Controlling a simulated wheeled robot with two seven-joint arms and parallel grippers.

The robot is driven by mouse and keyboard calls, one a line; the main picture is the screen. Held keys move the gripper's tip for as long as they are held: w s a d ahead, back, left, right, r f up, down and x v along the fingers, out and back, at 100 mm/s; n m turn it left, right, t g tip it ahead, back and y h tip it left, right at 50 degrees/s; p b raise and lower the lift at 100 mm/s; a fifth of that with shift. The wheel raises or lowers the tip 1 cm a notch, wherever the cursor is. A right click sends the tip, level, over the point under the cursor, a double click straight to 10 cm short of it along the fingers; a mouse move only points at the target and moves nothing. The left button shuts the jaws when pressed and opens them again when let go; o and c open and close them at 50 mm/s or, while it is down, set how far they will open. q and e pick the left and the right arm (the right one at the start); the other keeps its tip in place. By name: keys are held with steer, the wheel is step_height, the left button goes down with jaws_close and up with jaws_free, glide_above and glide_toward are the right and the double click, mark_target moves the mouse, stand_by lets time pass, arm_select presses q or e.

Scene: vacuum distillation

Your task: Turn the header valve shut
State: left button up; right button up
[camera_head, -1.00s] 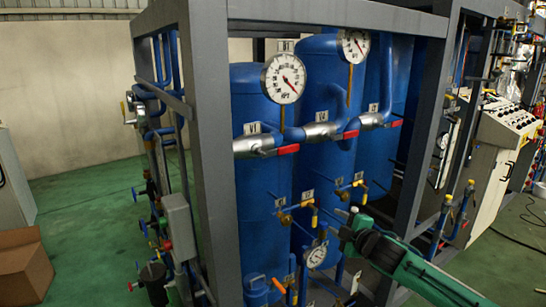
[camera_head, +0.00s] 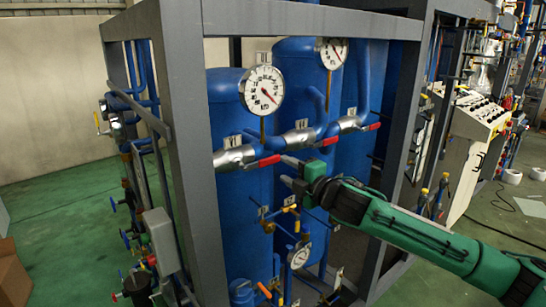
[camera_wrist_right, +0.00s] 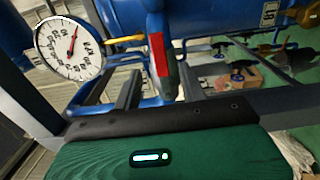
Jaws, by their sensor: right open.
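A silver header pipe (camera_head: 235,156) runs across the front of the blue tanks, with red valve levers along it. The left lever (camera_head: 268,161) lies along the pipe, pointing right. The middle lever (camera_head: 328,141) and right lever (camera_head: 375,127) lie the same way. My right gripper (camera_head: 288,171) is open, its fingertips pointing left at the free end of the left lever. The upper fingertip appears close to that end; contact cannot be told. In the right wrist view a red lever (camera_wrist_right: 160,56) shows ahead, beyond the gripper body. My left gripper is out of view.
Two round gauges (camera_head: 262,90) (camera_head: 333,53) stand above the pipe. A grey frame post (camera_head: 188,150) is left of the tanks. Small brass valves (camera_head: 290,204) and a lower gauge (camera_head: 299,256) sit below my right gripper. A control cabinet (camera_head: 475,150) stands at the right.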

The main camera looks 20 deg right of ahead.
mark_target(271, 162)
steer(key=p+x, duration=0.2)
steer(key=x, duration=0.3)
steer(key=shift+w+r, duration=0.15)
steer(key=shift+r, duration=0.05)
steer(key=shift+w+a+f, duration=0.2)
steer(key=shift+w+a, duration=0.05)
steer(key=shift+w, duration=0.3)
jaws_close()
